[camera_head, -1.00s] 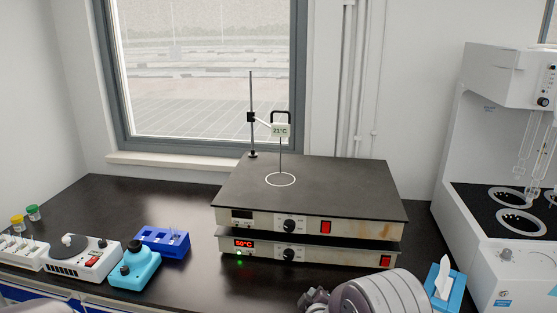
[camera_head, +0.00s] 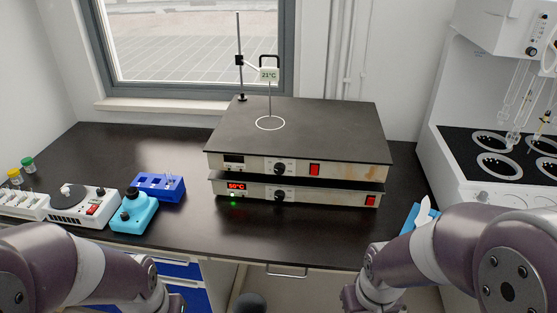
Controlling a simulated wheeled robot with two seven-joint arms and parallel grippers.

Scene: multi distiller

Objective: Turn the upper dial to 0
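Two flat heating plates are stacked on the dark bench. The upper plate (camera_head: 300,130) has a black dial (camera_head: 280,168) on its front, a dark display (camera_head: 233,159) and a red switch (camera_head: 314,170). Its dial setting is too small to read. The lower plate (camera_head: 320,192) has its own black dial (camera_head: 279,196), a display (camera_head: 236,186) that reads 50°C in red, a green light and a red switch. My two arms show at the bottom left and bottom right, below and apart from the plates. Neither gripper's fingertips are visible.
A stand with a 21°C thermometer (camera_head: 269,75) rises behind the upper plate. Blue rack (camera_head: 158,186), cyan device (camera_head: 134,211) and white stirrer (camera_head: 88,206) stand left. A tissue box (camera_head: 415,217) and white distiller (camera_head: 465,95) are right. The bench front before the plates is clear.

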